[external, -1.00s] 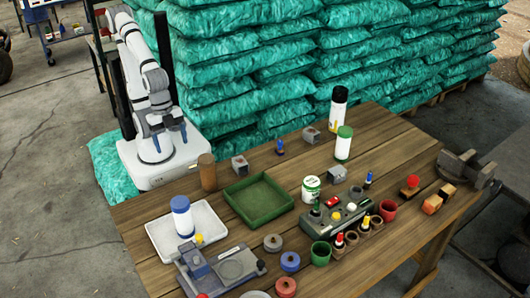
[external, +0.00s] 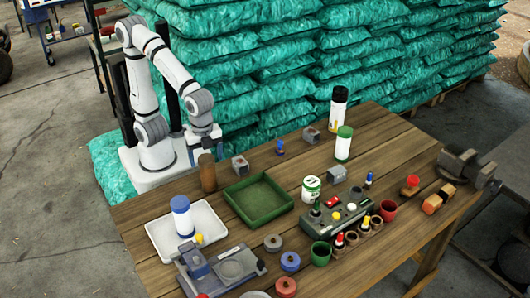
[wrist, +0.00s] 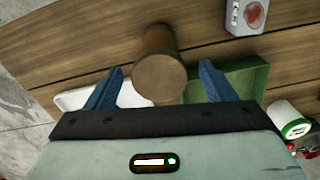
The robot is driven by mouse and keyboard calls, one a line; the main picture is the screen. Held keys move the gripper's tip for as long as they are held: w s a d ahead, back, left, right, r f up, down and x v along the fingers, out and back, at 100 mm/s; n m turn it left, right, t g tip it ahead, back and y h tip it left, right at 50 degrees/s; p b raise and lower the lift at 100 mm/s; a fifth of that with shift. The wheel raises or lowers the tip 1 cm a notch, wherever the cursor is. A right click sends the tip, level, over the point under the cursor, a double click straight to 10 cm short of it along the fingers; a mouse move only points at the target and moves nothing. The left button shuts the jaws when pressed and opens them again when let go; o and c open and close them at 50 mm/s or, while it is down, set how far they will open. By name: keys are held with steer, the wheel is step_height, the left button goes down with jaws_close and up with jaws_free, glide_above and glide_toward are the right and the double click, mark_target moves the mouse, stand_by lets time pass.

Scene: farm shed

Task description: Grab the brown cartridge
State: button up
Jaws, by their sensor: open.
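The brown cartridge (external: 207,174) is an upright brown cylinder near the table's left back edge, just behind the green tray. In the wrist view the brown cartridge (wrist: 159,75) shows its round top, between and ahead of my two blue fingers. My gripper (wrist: 161,85) is open and empty, pointing down with one finger to each side of the cartridge in that picture. In the external view my gripper (external: 202,152) is above and beside the cartridge, partly behind its top. I cannot tell exactly how high the fingertips are above it.
The green tray (external: 232,184) and white tray (external: 158,248) stand close to the cartridge. A grey block with a red mark (external: 240,166) is to its right, also in the wrist view (wrist: 246,15). A white-green can (external: 311,189) and several other items fill the table's right side.

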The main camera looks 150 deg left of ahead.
mark_target(207, 166)
step_height(207, 166, down, 4)
steer(key=shift+w+f, duration=0.1)
steer(key=shift+w, duration=0.05)
steer(key=shift+c, duration=0.4)
steer(key=c, duration=1.1)
steer(key=shift+c, duration=0.2)
